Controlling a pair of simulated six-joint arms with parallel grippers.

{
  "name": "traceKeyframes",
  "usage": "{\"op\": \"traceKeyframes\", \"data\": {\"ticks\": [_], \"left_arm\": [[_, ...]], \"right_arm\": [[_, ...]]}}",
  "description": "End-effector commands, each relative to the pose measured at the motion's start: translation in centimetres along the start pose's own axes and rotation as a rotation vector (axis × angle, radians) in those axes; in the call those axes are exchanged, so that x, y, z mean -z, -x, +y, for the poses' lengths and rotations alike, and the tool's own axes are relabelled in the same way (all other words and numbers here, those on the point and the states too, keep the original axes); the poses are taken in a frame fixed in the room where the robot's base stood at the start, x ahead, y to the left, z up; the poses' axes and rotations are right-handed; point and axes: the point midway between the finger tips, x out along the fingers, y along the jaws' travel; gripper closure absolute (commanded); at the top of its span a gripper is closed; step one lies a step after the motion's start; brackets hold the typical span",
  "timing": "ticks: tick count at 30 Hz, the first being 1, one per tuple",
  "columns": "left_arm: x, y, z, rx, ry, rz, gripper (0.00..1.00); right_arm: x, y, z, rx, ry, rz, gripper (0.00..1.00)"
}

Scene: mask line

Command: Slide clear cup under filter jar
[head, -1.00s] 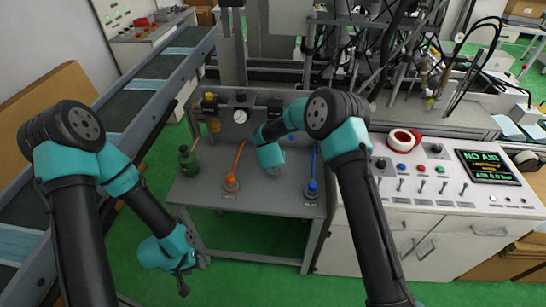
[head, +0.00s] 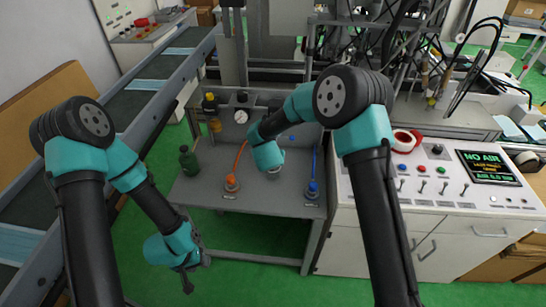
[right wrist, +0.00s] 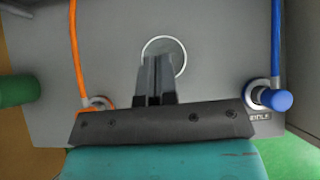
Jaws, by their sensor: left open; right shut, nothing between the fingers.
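A round clear cup (right wrist: 171,46) shows from above as a pale ring on the grey bench in the right wrist view. My right gripper (right wrist: 156,66) is shut and empty. Its fingertips overlap the cup's near rim in the picture; I cannot tell whether they touch it. In the head view the right gripper (head: 275,168) points down over the bench middle, and its hand largely hides the cup. The filter jar appears to be the amber bowl (head: 214,125) hanging at the bench's back left. My left gripper (head: 187,280) is open and empty, low in front of the bench.
A green bottle (head: 188,160) stands at the bench's left. An orange hose (head: 239,158) and a blue hose (head: 314,163) rise from fittings on either side of the cup. A pressure gauge (head: 241,116) is at the back. A white control console (head: 440,200) adjoins on the right.

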Motion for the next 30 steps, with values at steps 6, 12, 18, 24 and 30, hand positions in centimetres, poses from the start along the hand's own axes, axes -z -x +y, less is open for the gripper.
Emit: {"op": "traceKeyframes", "data": {"ticks": [6,12,18,24,30], "left_arm": [[0.0,0.0,0.0,0.0,0.0,0.0,0.57],[0.0,0.0,0.0,0.0,0.0,0.0,0.57],[0.0,0.0,0.0,0.0,0.0,0.0,0.57],[0.0,0.0,0.0,0.0,0.0,0.0,0.57],[0.0,0.0,0.0,0.0,0.0,0.0,0.57]], "right_arm": [[1.4,1.2,0.5,0.002,0.0,0.006,1.0],[6.4,6.0,1.6,0.01,-0.002,0.013,1.0],[9.7,9.7,1.5,0.015,-0.011,0.002,1.0],[10.1,10.0,1.5,0.016,-0.016,0.0,1.0],[10.0,9.9,1.5,0.016,-0.016,0.001,1.0]]}}
